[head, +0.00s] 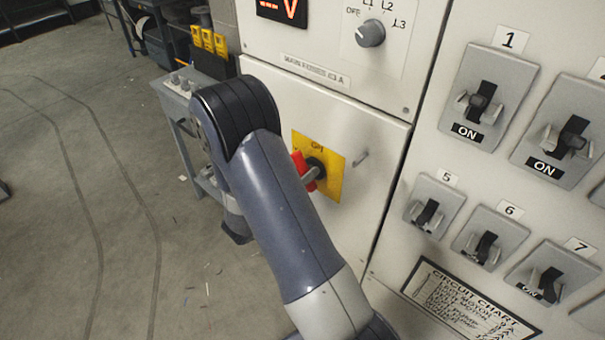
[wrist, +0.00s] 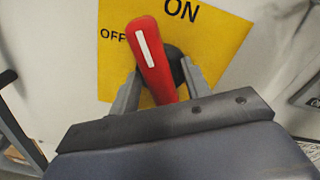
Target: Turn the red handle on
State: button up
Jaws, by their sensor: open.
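The red handle (wrist: 154,58) has a white stripe and sits on a yellow plate (wrist: 225,35) marked ON and OFF. In the wrist view its striped end points up and slightly left, between the two words and nearer OFF. My gripper (wrist: 158,80) is open, with one finger on each side of the handle's lower part and its dark hub. I cannot tell whether the fingers touch it. In the head view the red handle (head: 303,170) is partly hidden by my arm, on the yellow plate (head: 332,172) on the cabinet door.
A grey rotary knob (head: 370,33) is above on the cabinet. Breaker switches (head: 486,100) fill the panel to the right, above a circuit chart (head: 465,305). A grey bench (head: 185,95) stands behind my arm. The floor (head: 110,220) at left is open.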

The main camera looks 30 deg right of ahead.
grip_shut()
dwell(0.4)
jog(key=shift+f+m+b, duration=0.1)
jog(key=shift+m+b, duration=0.2)
jog(key=shift+b, duration=0.1)
jog(key=m+b, duration=0.2)
jog(key=b, duration=0.1)
jog(key=shift+s+f, duration=0.1)
jog(key=m+b, duration=0.3)
jog(key=b, duration=0.1)
jog(key=shift+s+m, duration=0.1)
jog(key=shift+m, duration=0.3)
jog(key=shift+r, duration=0.25)
